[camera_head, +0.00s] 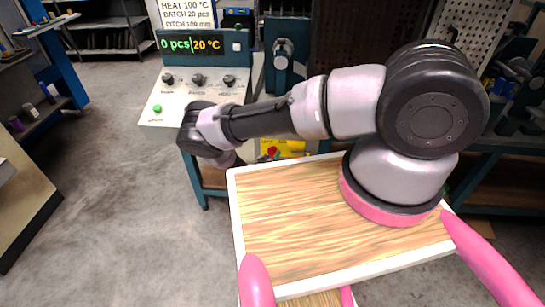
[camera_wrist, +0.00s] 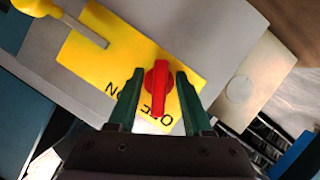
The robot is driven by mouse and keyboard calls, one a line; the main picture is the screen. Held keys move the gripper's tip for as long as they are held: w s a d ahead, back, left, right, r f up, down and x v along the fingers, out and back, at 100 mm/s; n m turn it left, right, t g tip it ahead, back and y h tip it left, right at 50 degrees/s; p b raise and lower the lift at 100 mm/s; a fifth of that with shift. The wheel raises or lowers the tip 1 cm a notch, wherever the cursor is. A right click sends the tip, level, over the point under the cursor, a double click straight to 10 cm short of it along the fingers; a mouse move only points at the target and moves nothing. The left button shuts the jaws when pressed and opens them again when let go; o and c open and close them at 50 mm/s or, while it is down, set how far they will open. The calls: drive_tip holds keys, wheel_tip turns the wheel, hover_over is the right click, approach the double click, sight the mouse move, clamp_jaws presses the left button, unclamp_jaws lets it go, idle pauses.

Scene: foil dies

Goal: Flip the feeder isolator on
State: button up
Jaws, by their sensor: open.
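The feeder isolator is a red rotary handle (camera_wrist: 158,88) on a yellow plate (camera_wrist: 95,55) with black ON and OFF lettering, seen upside down in the wrist view. The handle's long end lies over the OFF lettering. In the head view the red handle (camera_head: 272,152) and yellow plate (camera_head: 292,147) show partly, behind my arm. My gripper (camera_wrist: 160,73) is open, with one green finger on each side of the red handle. Small gaps seem to show between fingers and handle; contact is not clear. In the head view my gripper's fingers are hidden.
A control panel (camera_head: 183,120) with several dark knobs and a green button (camera_head: 157,108) stands at the left. Its display (camera_head: 192,45) reads 0 pcs and 20 °C.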

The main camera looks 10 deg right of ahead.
drive_tip(key=shift+c, duration=0.3)
clamp_jaws()
drive_tip(key=shift+m+t+y, duration=0.3)
drive_tip(key=shift+m+y, duration=1.1)
drive_tip(key=shift+m, duration=0.5)
drive_tip(key=shift+o, duration=0.3)
unclamp_jaws()
drive_tip(key=shift+s, duration=0.15)
